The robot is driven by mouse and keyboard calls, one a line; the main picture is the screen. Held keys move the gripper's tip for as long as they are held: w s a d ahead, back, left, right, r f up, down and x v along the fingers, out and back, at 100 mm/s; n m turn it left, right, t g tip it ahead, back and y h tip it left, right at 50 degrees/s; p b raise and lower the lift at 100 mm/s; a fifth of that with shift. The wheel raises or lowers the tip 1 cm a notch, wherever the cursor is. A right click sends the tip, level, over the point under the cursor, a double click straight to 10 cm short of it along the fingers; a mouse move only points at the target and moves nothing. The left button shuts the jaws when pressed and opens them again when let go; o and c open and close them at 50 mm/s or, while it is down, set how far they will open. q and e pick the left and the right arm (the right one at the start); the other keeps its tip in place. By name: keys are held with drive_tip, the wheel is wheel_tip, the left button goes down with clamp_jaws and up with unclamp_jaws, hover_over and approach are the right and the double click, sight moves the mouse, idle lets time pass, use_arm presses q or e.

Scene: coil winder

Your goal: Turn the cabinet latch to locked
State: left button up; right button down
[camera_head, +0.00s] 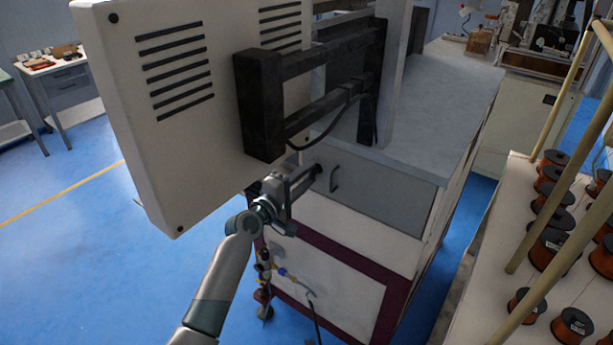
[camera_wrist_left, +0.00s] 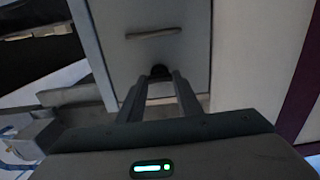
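The cabinet latch is a small black piece on the grey front panel (camera_head: 385,192) of the cabinet. In the left wrist view the latch (camera_wrist_left: 160,72) sits near the panel's lower edge, between and just beyond my left gripper's fingertips (camera_wrist_left: 160,82). The fingers are apart, one on each side of it; I cannot tell whether they touch it. In the head view my left gripper (camera_head: 303,180) is close to the panel's left end, and the latch is mostly hidden there. The latch's exact angle is unclear. My right gripper is not in view.
A dark bar handle (camera_head: 334,178) is on the same panel, and shows in the left wrist view (camera_wrist_left: 153,33). A large vented monitor back (camera_head: 180,90) on a black bracket (camera_head: 262,105) hangs above my left arm. Copper spools (camera_head: 572,325) stand on a bench at right. Blue floor at left is open.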

use_arm(q)
drive_tip(key=o, duration=0.4)
drive_tip(key=shift+c, duration=0.2)
drive_tip(key=shift+s+a, duration=0.1)
drive_tip(key=b+v, duration=0.3)
drive_tip(key=v, duration=1.4)
